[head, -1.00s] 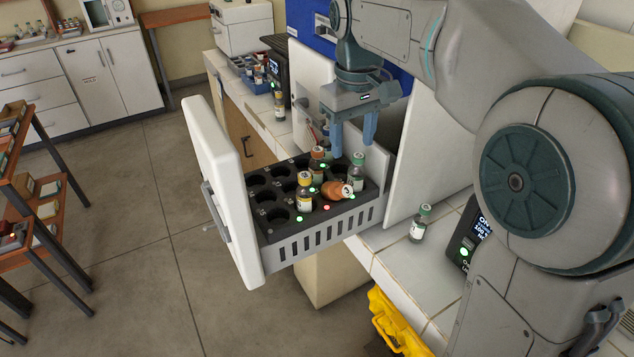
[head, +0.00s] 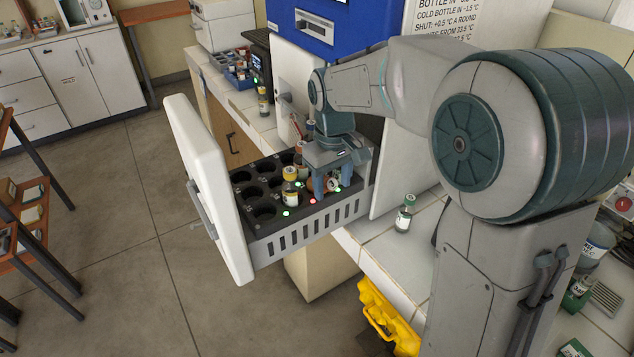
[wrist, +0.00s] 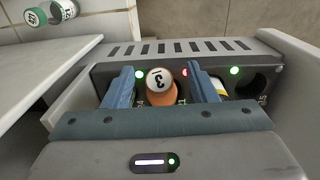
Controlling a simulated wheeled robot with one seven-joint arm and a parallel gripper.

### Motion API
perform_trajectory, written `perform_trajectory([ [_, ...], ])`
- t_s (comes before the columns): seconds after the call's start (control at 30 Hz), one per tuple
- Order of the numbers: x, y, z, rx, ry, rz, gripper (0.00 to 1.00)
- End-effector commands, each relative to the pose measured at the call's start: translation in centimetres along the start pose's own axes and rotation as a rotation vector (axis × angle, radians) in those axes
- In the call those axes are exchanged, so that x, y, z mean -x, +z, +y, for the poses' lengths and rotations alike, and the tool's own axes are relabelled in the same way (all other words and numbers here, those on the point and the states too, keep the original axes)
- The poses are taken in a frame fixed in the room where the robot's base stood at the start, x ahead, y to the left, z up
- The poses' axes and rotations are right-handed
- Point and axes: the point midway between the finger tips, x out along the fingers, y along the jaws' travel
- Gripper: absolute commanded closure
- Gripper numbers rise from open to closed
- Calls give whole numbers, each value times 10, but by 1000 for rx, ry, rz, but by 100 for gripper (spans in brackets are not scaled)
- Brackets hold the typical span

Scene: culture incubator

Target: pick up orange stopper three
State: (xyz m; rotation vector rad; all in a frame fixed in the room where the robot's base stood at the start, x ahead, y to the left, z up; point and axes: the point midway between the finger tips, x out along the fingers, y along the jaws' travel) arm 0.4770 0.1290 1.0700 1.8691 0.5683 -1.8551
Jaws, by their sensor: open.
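The orange stopper (wrist: 160,95) marked 3 on its pale top sits between the fingers of my gripper (wrist: 160,72) in the wrist view. In the head view its orange-and-white top (head: 333,184) shows partly behind my gripper (head: 331,190), and it leans in the black rack. My gripper is open, pointing down, with one finger on each side of the stopper. I cannot tell whether either finger touches it. The bottle below the stopper is mostly hidden.
A yellow-capped bottle (head: 290,187) stands close beside my gripper in the rack (head: 262,226) of the pulled-out drawer (head: 207,187). Other bottles behind my gripper are partly hidden. Rack holes to the left are empty. A green-capped bottle (head: 405,214) stands on the counter.

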Motion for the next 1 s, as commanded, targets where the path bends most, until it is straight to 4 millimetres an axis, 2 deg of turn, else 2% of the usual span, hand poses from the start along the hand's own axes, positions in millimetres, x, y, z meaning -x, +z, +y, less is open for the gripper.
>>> perform_trajectory([
  [0.1, -11, 0, 0, 0, 0, -1, 48],
  [0.37, -14, 0, 1, -2, 1, 1, 48],
  [0.53, -14, 0, 1, -2, 1, 1, 95],
  [0.63, -14, 0, 1, -2, 1, 1, 96],
  [0.67, -13, 0, 1, -2, 1, 1, 100],
  [1.0, -6, 0, 1, -2, 1, 3, 100],
])
